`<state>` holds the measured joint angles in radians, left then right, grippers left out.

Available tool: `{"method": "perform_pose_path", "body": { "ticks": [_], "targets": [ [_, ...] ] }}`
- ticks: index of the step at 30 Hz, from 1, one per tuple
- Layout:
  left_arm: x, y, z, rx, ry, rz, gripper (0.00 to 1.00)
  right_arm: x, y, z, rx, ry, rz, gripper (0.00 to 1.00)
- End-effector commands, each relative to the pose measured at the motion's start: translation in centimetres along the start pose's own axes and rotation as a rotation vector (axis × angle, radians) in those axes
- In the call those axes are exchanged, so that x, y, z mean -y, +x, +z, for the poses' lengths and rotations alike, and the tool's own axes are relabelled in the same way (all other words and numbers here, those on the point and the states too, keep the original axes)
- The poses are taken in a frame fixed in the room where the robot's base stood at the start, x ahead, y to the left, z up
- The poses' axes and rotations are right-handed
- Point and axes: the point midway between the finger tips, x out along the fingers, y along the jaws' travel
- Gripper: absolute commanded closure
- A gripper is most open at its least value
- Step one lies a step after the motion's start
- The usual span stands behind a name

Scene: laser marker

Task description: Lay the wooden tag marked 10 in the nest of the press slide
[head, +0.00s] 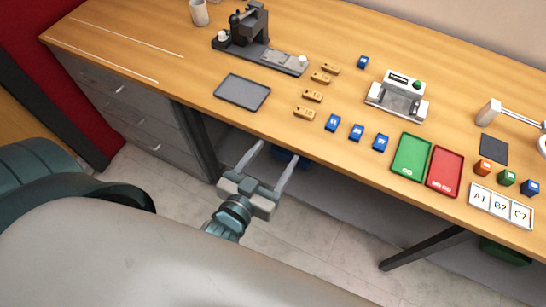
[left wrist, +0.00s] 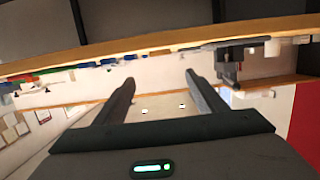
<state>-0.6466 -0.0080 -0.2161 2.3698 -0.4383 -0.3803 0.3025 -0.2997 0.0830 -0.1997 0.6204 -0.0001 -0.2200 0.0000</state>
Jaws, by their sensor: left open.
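Several small wooden tags lie on the bench right of the black press: one at the back (head: 331,69), one just before it (head: 320,78), one in the middle (head: 312,96) and one nearest the front (head: 304,113). Their markings are too small to read. The black press (head: 252,24) stands at the back left; its dark slide base (head: 275,59) extends to the right, and the nest cannot be made out clearly. My left gripper (head: 276,151) is open and empty, in front of the bench edge, apart from the tags. Its open fingers also show in the left wrist view (left wrist: 160,84). My right gripper is out of view.
A dark grey tray (head: 242,92) lies left of the tags. Several blue blocks (head: 357,133), a grey-white device (head: 398,97), a green tray (head: 411,156) and a red tray (head: 445,172) are to the right. A cup (head: 199,12) stands at the back left. The left front of the bench is clear.

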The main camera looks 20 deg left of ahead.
Motion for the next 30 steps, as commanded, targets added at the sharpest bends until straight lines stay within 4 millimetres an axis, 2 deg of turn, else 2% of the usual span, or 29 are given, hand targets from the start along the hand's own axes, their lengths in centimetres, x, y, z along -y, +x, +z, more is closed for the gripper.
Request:
{"method": "perform_pose_path", "body": {
  "ticks": [24,28,30],
  "targets": [
    [0.0,0.0,0.1,0.001,0.0,0.001,0.35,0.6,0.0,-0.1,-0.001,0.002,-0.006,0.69],
    [-0.2,0.4,1.2,0.019,0.004,0.006,0.35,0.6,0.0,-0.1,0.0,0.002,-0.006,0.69],
    [-0.5,0.8,2.8,0.044,0.008,0.014,0.35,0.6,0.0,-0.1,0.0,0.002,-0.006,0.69]
  ]
}}
